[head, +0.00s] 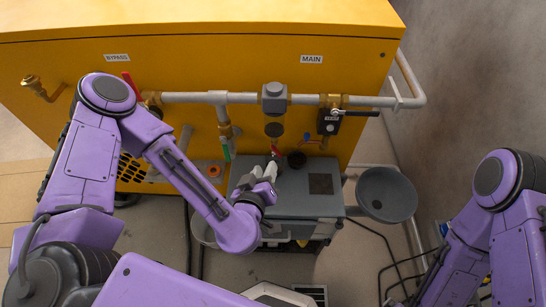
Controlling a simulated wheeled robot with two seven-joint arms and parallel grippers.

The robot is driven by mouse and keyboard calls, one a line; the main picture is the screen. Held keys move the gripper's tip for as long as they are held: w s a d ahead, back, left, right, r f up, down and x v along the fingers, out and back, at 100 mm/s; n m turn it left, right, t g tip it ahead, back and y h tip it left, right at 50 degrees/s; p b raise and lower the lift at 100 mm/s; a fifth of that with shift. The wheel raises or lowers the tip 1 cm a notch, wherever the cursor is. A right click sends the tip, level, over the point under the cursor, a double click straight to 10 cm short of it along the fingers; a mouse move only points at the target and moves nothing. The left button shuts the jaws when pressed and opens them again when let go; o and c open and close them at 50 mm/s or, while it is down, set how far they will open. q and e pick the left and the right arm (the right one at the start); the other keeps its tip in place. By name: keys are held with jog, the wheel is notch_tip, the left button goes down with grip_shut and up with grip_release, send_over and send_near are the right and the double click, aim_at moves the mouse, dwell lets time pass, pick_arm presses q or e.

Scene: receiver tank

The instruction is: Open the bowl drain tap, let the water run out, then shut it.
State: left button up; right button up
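My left gripper (265,171) is just below and left of this lever, over the grey cart. Its two pale fingertips show side by side; whether they are apart, or touch the tap, I cannot tell. No running water can be made out. My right arm is at the right edge, its gripper out of view.
The grey cart (300,205) stands against the cabinet (200,60), with a dark square (320,184) on top. A round grey pan (387,195) juts out at its right. A red BYPASS lever (132,86) and a black MAIN lever (357,113) are above. Cables lie on the floor.

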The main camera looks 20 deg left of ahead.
aim_at(273, 150)
pick_arm(q)
jog(key=x, duration=0.9)
jog(key=shift+w+a+f, duration=0.1)
jog(key=shift+w+f, duration=0.05)
jog(key=shift+f, duration=0.05)
grip_shut()
